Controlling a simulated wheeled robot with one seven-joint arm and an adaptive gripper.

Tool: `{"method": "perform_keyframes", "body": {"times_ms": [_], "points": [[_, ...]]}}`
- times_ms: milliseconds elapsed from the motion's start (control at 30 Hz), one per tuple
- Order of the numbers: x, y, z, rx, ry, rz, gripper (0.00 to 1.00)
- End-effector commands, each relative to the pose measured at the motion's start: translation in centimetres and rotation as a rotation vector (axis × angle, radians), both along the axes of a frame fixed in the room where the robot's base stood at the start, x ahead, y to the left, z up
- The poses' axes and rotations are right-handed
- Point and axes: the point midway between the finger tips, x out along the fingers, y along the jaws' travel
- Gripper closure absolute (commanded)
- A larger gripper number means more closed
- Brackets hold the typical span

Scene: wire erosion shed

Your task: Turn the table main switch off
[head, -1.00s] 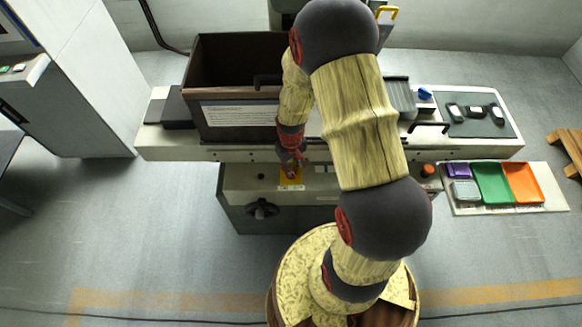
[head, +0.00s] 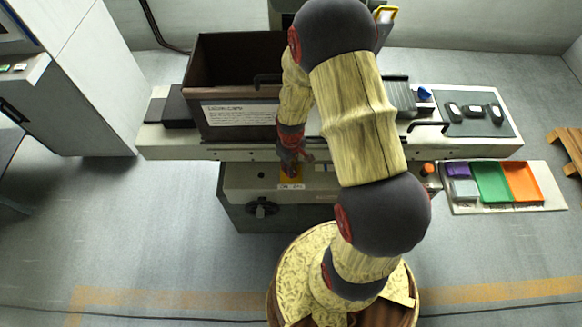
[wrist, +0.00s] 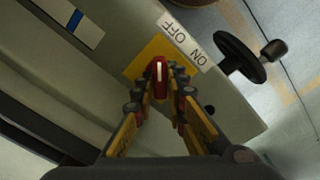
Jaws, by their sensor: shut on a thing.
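The table main switch is a red knob (wrist: 159,78) with a white line, set on a yellow plate (wrist: 147,59) on the machine's front. A white label (wrist: 185,41) reading ON and OFF sits beside it, upside down in the wrist view. The knob's white line runs nearly up and down there, its upper end toward the OFF word. My gripper (wrist: 159,88) is shut on the knob, with a finger on each side. In the head view my gripper (head: 291,168) hides most of the knob; the yellow plate (head: 285,184) shows below it.
A black handwheel (head: 262,209) sticks out left of the switch; it also shows close by in the wrist view (wrist: 240,57). The brown bin (head: 235,118) and the table ledge are above. An orange button (head: 428,169) is to the right, near colored trays (head: 490,184).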

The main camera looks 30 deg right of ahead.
Motion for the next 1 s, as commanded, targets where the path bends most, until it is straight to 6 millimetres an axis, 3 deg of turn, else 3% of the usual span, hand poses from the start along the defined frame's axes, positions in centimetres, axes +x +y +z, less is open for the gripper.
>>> {"method": "perform_keyframes", "body": {"times_ms": [333,667,867,1000], "points": [[0.0,0.0,0.0,-0.001,-0.001,0.000,0.68],[0.0,0.0,0.2,-0.001,-0.001,0.000,0.68],[0.1,0.0,2.6,-0.001,-0.003,0.000,0.68],[0.2,0.0,5.6,-0.002,-0.006,0.000,0.68]]}}
